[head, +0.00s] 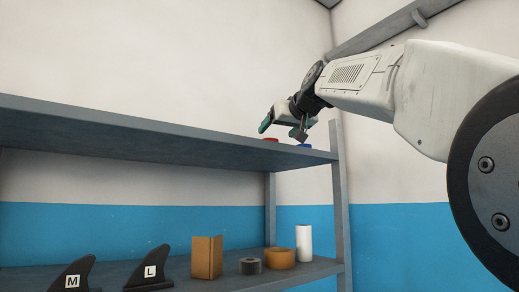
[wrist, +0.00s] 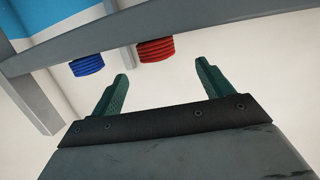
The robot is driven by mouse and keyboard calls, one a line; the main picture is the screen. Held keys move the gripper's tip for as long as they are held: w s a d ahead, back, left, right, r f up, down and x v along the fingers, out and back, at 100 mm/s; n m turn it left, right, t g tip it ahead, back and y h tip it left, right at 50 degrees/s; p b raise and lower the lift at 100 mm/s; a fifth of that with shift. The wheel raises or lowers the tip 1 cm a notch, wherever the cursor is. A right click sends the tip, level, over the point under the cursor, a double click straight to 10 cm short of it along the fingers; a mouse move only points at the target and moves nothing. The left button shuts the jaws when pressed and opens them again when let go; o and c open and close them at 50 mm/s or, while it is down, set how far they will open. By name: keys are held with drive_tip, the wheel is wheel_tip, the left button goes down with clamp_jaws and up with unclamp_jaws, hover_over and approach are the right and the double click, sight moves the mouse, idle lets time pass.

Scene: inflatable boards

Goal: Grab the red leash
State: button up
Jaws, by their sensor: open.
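The red leash (wrist: 156,50) is a coiled red thing on the grey shelf. In the head view only a thin red strip of it (head: 271,139) shows above the edge of the upper shelf. A blue coil (wrist: 87,65) lies beside it, and its top also shows in the head view (head: 304,145). My gripper (wrist: 160,82) has green fingers, open and empty. In the wrist view the red leash appears just beyond the fingertips, between them and apart from them. In the head view my gripper (head: 281,127) is above the upper shelf, close over the coils.
The upper shelf (head: 150,131) has a raised front edge and a post (head: 339,190) at right.

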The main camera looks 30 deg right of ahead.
sight(272, 138)
drive_tip(key=x, duration=0.3)
drive_tip(key=shift+w+d, duration=0.25)
drive_tip(key=shift+w, duration=0.35)
drive_tip(key=x, duration=0.4)
drive_tip(key=shift+s, duration=0.1)
drive_tip(key=c, duration=1.1)
